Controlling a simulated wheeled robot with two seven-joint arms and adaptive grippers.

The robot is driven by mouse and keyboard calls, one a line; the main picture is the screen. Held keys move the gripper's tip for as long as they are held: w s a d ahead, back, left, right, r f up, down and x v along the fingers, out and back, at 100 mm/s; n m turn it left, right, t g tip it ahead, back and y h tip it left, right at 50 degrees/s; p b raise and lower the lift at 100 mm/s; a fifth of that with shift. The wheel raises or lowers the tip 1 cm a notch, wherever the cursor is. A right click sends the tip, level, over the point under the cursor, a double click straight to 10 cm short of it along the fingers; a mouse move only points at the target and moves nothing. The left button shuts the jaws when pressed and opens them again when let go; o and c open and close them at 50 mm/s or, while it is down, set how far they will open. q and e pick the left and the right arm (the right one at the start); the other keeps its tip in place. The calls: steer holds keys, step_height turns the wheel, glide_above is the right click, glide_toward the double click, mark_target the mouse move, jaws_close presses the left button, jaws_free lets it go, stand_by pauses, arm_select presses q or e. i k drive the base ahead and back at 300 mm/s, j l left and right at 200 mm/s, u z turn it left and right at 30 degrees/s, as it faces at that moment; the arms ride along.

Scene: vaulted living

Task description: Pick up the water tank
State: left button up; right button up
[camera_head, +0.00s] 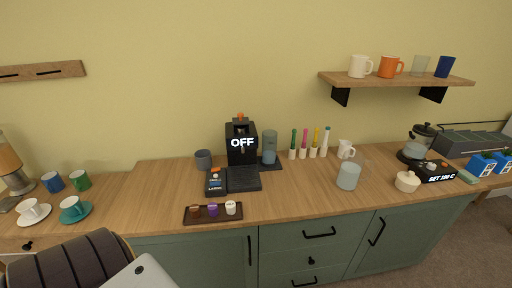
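A tall translucent grey-blue cylinder (269,143) stands at the right side of the black coffee machine (241,148), on a dark base. It looks like the water tank, with bluish water in its lower part. The machine's display reads OFF. A separate pale blue translucent vessel (348,177) stands apart on the counter to the right; I cannot tell whether it belongs to the machine. Neither of my grippers shows in the head view.
The wooden counter (305,195) is clear in front of the machine's right side. A tray (190,220) with small capsules lies in front. Several coloured bottles (304,149) stand right of the tank. A shelf (400,80) with cups overhangs at right. A dark ribbed object (78,262) is lower left.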

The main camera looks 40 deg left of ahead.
mark_target(269, 148)
steer(key=i+l+u, duration=0.9)
steer(key=l+u, duration=0.15)
